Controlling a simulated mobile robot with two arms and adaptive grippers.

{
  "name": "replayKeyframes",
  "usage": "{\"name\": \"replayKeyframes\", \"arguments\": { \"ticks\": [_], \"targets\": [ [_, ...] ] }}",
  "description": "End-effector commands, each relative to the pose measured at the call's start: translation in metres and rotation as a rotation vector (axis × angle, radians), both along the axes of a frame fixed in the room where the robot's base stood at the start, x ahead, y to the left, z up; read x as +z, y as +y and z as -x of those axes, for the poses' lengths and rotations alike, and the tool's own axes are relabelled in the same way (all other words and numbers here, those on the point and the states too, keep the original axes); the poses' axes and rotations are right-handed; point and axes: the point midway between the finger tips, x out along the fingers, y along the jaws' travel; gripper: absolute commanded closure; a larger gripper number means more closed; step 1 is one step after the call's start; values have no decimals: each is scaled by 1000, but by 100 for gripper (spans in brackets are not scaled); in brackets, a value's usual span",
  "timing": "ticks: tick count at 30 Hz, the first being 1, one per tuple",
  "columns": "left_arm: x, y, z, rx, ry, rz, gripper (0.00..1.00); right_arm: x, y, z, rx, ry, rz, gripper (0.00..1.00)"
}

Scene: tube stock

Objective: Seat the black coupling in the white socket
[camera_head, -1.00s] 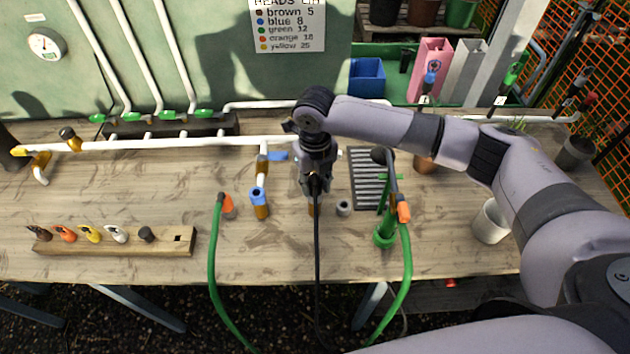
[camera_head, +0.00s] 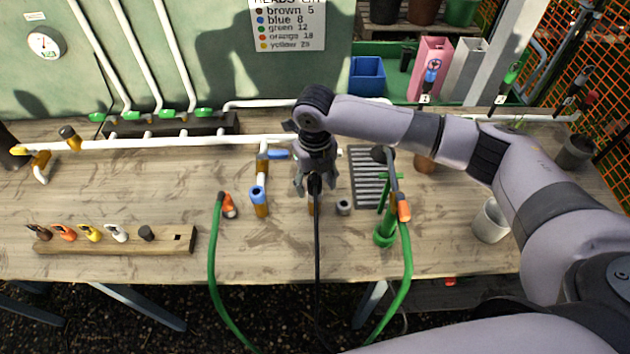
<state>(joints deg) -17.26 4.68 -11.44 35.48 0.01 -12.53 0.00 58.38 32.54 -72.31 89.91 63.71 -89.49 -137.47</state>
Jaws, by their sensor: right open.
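The black coupling (camera_head: 315,184) is at the upper end of a black hose that hangs down over the table's front edge. My right gripper (camera_head: 315,189) is open around it, with a finger spread on each side. An orange-brown post shows just below the coupling, partly behind the hose. I cannot make out the white socket; my gripper and wrist cover the spot behind the coupling, so I cannot tell whether the coupling is seated. My left gripper is not in view.
A blue-topped post (camera_head: 258,198) stands left of the gripper, a small grey ring (camera_head: 343,207) close to its right. A green stand (camera_head: 385,232) and green hoses flank it. A wooden rack (camera_head: 100,247) lies at front left. A white pot (camera_head: 491,222) stands at right.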

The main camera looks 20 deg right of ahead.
Motion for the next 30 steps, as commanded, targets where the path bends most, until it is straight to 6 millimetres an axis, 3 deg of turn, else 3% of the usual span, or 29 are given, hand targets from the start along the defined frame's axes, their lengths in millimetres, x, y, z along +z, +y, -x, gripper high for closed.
{"name": "replayKeyframes", "arguments": {
  "ticks": [5, 12, 18, 23, 30],
  "targets": [
    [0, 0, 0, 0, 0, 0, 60, 21, 0, -1, 0, -5, -1, 48],
    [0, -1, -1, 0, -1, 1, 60, 73, 0, -2, 1, -6, -1, 48],
    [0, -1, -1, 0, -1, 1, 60, 106, 0, -1, 0, -2, 0, 48],
    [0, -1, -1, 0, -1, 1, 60, 118, 0, 0, 1, -2, 0, 48],
    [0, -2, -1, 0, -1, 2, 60, 119, 0, 0, 0, 0, 0, 48]
  ]
}}
